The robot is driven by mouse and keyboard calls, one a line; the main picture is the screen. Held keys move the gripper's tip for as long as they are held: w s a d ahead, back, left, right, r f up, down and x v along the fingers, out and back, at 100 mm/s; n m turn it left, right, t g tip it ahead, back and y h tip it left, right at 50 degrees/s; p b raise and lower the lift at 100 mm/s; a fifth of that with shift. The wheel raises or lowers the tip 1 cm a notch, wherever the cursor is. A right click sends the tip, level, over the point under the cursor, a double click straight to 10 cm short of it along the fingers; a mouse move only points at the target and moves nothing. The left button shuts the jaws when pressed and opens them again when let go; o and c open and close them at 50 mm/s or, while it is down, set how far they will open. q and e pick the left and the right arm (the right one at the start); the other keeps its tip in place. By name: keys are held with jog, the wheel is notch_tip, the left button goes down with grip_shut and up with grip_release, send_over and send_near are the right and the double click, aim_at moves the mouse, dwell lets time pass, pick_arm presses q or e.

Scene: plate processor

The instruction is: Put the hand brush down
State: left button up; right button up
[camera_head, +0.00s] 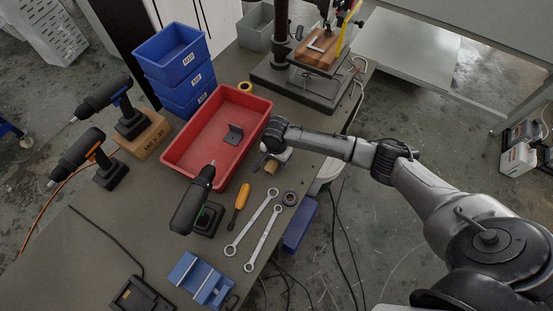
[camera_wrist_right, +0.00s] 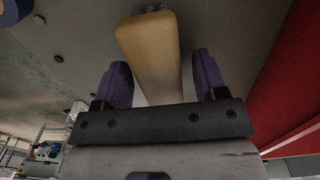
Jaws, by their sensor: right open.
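The hand brush (camera_wrist_right: 150,45) shows in the right wrist view as a pale wooden handle with a rounded end. In the head view only a small tan part of it (camera_head: 271,167) shows on the bench, beside the red tray. The rest is hidden under my right gripper. My right gripper (camera_wrist_right: 162,80) is open, with its two purple-padded fingers on either side of the handle and a gap at each side. In the head view this gripper (camera_head: 267,161) is low over the bench, right of the tray. My left gripper is not in view.
The red tray (camera_head: 178,152) holds a dark bracket (camera_head: 232,135). An orange screwdriver (camera_head: 242,197), two wrenches (camera_head: 254,222), a ring (camera_head: 290,198) and a cordless drill (camera_head: 192,203) lie nearby. A drill press base (camera_head: 300,88) stands behind. The bench edge is close on the right.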

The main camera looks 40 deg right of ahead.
notch_tip(320, 180, up, 10)
jog(key=shift+p, duration=1.25)
jog(key=s+a+f+n, duration=0.1)
jog(key=s+a+n, duration=0.1)
jog(key=a, duration=0.1)
jog(key=s+a+f+n, duration=0.1)
jog(key=s+a+n, duration=0.1)
jog(key=s, duration=0.1)
jog(key=s+a+f+n+t+y, duration=0.1)
jog(key=s+a+n, duration=0.1)
jog(key=a, duration=0.1)
jog(key=shift+s+a, duration=0.3)
jog(key=shift+a, duration=0.05)
jog(key=s+a+n, duration=0.1)
jog(key=s, duration=0.1)
jog(key=s+a+n, duration=0.1)
jog(key=s+n, duration=0.1)
jog(key=s+a+f+n+t, duration=0.1)
jog(key=s+a, duration=0.1)
jog(key=s, duration=0.1)
jog(key=shift+y, duration=0.4)
jog(key=s+d+r+n+t+h, duration=0.1)
jog(key=s+d+r+n, duration=0.2)
jog(key=s, duration=1.1)
jog(key=n, duration=0.3)
jog(key=shift+n+t+h, duration=0.3)
jog(key=shift+t, duration=0.1)
jog(key=shift+r, duration=0.15)
